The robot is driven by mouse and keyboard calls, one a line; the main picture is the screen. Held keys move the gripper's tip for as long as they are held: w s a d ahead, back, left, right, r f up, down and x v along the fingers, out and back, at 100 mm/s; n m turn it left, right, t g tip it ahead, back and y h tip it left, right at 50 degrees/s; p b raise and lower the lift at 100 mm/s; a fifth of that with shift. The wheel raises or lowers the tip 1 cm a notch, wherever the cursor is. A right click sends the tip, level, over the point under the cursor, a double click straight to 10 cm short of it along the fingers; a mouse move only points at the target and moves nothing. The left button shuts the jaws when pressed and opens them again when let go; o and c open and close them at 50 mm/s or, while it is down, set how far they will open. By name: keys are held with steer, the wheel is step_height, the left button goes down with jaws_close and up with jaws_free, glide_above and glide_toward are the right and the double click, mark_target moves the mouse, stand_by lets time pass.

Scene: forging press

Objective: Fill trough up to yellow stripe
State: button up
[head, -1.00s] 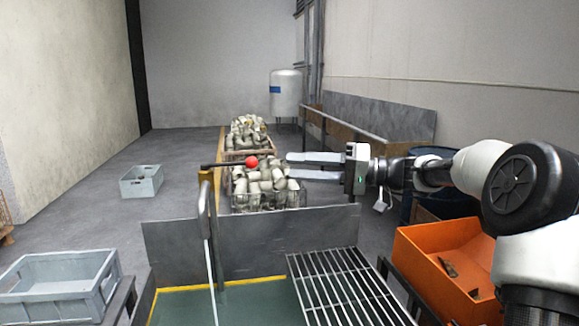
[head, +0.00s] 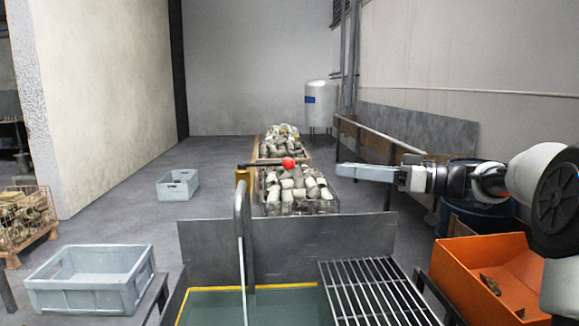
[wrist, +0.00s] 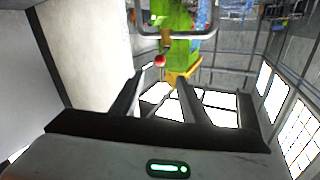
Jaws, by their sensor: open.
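The trough (head: 213,252) is at the bottom centre of the head view, with green-tinted water or floor (head: 270,306) inside. A yellow stripe (head: 222,289) runs along its inner walls; I cannot tell the exact level against it. A grey curved spout (head: 240,208) stands over the trough, and a thin pale line, perhaps water, runs down from it. A dark lever (head: 262,165) with a red ball knob (head: 288,163) points right from a yellow post (head: 242,182). My gripper (head: 340,171) is open and empty, right of the knob. In the wrist view the knob (wrist: 160,60) lies beyond the fingertips, roughly between them.
A metal grate (head: 375,290) covers the trough's right side. An orange bin (head: 462,262) stands at right, a grey crate (head: 90,285) at left. Wire baskets of metal parts (head: 298,192) stand behind the lever. Floor is open around the small crate (head: 177,185).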

mark_target(289, 161)
steer(key=x, duration=1.5)
steer(key=shift+w+a, duration=0.1)
jaws_close()
